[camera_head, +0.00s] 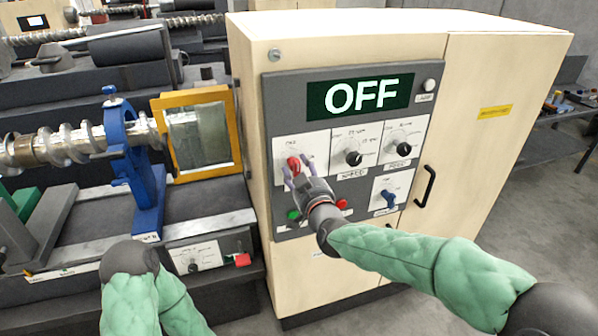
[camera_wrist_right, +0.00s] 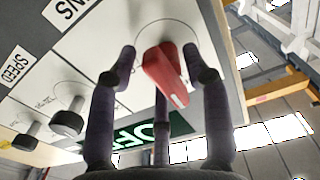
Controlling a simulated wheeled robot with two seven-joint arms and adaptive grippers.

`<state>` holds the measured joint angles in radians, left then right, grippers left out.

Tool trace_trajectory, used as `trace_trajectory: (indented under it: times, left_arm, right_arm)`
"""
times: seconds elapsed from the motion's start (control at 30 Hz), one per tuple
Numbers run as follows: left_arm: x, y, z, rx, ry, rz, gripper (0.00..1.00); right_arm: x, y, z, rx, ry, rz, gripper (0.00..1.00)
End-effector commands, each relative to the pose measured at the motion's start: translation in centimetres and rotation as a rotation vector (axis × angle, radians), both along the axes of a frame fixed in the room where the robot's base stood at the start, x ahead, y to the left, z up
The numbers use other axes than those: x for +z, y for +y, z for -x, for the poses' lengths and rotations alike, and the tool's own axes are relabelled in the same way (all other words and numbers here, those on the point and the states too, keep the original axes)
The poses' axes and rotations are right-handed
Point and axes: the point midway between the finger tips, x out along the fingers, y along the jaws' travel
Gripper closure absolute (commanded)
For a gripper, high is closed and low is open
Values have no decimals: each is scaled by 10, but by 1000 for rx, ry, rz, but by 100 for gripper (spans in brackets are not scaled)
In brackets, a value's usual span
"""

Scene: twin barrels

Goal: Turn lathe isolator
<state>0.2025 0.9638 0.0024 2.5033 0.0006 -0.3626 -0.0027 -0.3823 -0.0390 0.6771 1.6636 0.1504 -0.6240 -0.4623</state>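The lathe isolator is a red rotary handle (camera_head: 293,163) on a white plate at the upper left of the grey control panel (camera_head: 288,100). The panel's display (camera_head: 360,96) reads OFF. My right gripper (camera_head: 298,167) is at the handle, its fingers pointing at the panel. In the right wrist view the red handle (camera_wrist_right: 165,73) sits tilted between the spread fingers of my right gripper (camera_wrist_right: 160,58). A gap shows on the left; the right finger is close to the handle, and contact there cannot be told. My left gripper is not in view; only my left arm shows.
Two black knobs (camera_head: 353,158) (camera_head: 403,149) are right of the isolator. A blue lever (camera_head: 389,200), a red button (camera_head: 341,203) and a green button (camera_head: 293,215) are lower on the panel. A black cabinet handle (camera_head: 426,186) is to the right. The lathe's blue rest (camera_head: 128,150) stands left.

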Motion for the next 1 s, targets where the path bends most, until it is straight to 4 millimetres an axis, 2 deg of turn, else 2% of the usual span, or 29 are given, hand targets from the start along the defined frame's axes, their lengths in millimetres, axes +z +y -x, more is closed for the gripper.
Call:
trace_trajectory:
  times: [0.27, 0.8, 1.0]
  left_arm:
    - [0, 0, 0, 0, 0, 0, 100]
    - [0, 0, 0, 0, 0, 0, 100]
    - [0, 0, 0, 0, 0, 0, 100]
  right_arm:
    - [2, -3, 10, 0, -4, -1, 51]
    - [2, -30, 90, -1, -3, -1, 51]
    - [1, -36, 109, 0, -1, 0, 51]
